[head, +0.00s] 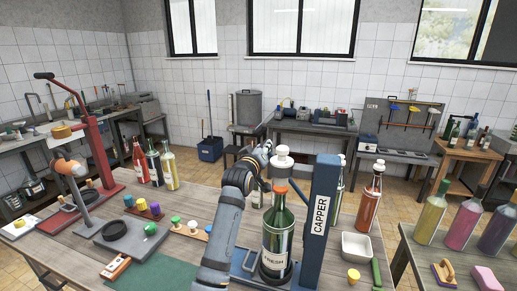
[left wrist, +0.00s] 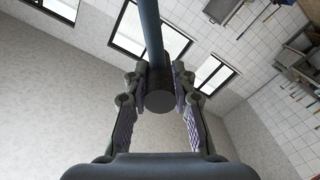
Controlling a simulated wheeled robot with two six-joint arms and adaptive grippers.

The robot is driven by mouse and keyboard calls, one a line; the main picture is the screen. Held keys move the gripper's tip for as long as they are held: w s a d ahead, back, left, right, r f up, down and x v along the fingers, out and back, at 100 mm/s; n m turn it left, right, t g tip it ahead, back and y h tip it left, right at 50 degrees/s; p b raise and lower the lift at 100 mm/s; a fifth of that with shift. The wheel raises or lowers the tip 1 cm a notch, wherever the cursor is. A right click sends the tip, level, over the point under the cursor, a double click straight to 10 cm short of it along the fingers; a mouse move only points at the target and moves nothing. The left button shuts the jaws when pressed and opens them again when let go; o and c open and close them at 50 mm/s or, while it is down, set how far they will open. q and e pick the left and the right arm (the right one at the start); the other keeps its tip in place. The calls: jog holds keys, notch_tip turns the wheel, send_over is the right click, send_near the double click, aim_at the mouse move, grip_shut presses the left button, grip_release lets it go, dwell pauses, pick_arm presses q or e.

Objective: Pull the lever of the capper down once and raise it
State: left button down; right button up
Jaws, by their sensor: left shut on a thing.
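The capper (head: 320,205) is a blue upright column with a white CAPPER label, standing on the table right of centre. A green bottle (head: 278,238) labelled FRESH, with an orange cap (head: 281,187) on its mouth, stands upright at the column's foot, on the capper's base. A pale, rounded capper part (head: 284,164) is above the bottle. My left gripper (head: 262,155) is raised beside it, to the left. In the left wrist view, my left gripper (left wrist: 160,82) is shut on the dark end of the lever (left wrist: 151,35), a blue bar. In the head view the lever is largely hidden. My right gripper is out of view.
A red lever stand (head: 97,150), colored stoppers and several bottles occupy the table's left side. A green mat (head: 150,272) lies at the front.

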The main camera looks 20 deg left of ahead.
pick_arm(q)
jog(key=shift+r, duration=0.25)
jog(key=c, duration=1.5)
grip_release()
jog(key=o, duration=0.4)
jog(key=shift+d, duration=0.3)
jog(key=shift+a+f, duration=0.1)
jog(key=shift+s, duration=0.25)
jog(key=s, duration=1.1)
jog(key=shift+s+a, duration=0.15)
jog(key=shift+s, duration=0.15)
